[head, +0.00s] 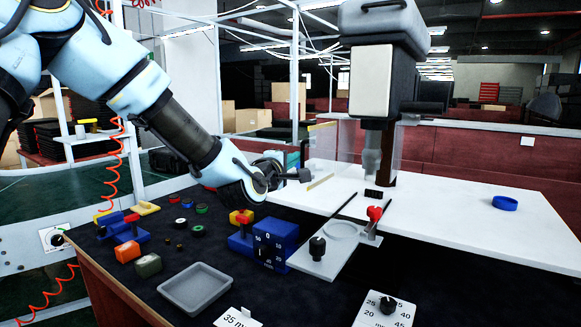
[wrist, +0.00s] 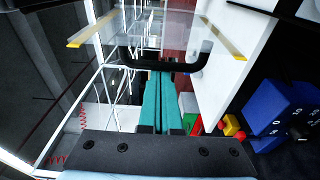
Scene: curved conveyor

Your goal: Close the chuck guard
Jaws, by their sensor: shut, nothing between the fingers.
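The chuck guard (head: 323,152) is a clear panel with yellow edge strips, left of the drill's chuck (head: 372,158) in the head view. It stands swung out to the side, apart from the chuck. In the wrist view the clear guard (wrist: 150,25) spans the top, with a black bar handle (wrist: 185,67) below it. My gripper (wrist: 160,75) has teal fingers, shut and empty. Their tips are at the middle of the handle; I cannot tell whether they touch it. In the head view my wrist hides part of the handle area.
The drill press (head: 370,80) stands over a white table (head: 450,215). Below my arm, a dark bench (head: 215,250) holds blue blocks (head: 275,243), a grey tray (head: 196,289) and several small parts. A blue ring (head: 505,203) lies at the right; white table around it is clear.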

